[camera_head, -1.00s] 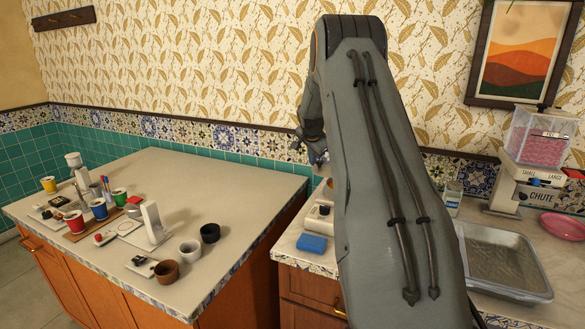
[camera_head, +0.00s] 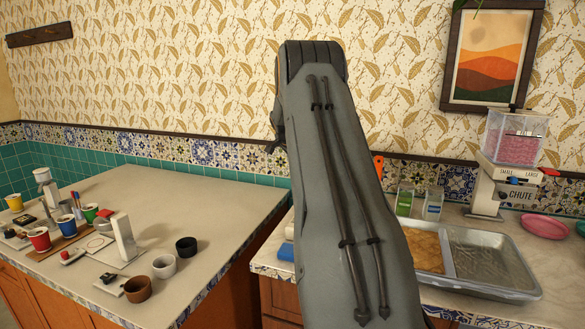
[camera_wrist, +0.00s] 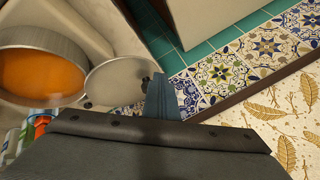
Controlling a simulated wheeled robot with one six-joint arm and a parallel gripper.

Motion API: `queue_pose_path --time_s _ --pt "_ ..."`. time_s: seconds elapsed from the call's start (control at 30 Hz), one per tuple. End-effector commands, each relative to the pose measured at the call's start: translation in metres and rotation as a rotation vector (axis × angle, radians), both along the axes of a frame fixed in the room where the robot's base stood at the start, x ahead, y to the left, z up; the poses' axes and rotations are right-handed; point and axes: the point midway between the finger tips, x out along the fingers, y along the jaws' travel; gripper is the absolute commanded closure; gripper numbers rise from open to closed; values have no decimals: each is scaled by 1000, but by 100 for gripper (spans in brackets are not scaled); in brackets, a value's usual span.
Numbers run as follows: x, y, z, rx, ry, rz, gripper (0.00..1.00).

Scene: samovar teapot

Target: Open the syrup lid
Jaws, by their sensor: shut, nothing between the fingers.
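In the wrist view, the syrup pot (camera_wrist: 40,62) is a round metal pot with its mouth uncovered and orange syrup (camera_wrist: 38,74) inside. A round grey lid (camera_wrist: 115,80) stands out to the right of the pot's rim, off the mouth. A small dark part shows at its lower left edge and another at its right edge. My gripper (camera_wrist: 161,88) is shut and empty, just right of the lid's right edge. I cannot tell whether it touches the lid. In the head view my arm hides the pot, the lid and the gripper.
The patterned tile wall (camera_wrist: 235,62) is close to my gripper in the wrist view. In the head view, a metal tray (camera_head: 515,292) and a topping dispenser (camera_head: 505,170) stand right of my arm. Cups, including a brown one (camera_head: 138,290), stand on the left counter (camera_head: 190,215).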

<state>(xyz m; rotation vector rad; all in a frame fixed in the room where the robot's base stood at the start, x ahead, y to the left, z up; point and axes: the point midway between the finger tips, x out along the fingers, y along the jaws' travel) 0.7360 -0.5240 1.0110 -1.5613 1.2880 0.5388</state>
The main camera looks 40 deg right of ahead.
Motion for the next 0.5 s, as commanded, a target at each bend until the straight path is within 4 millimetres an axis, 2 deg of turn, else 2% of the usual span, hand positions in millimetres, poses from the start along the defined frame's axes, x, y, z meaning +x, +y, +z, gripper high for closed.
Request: queue_pose_path --time_s 0.27,0.5 --pt "0 4 0 -1 1 2 100" --pt "-2 33 2 0 -1 0 100"
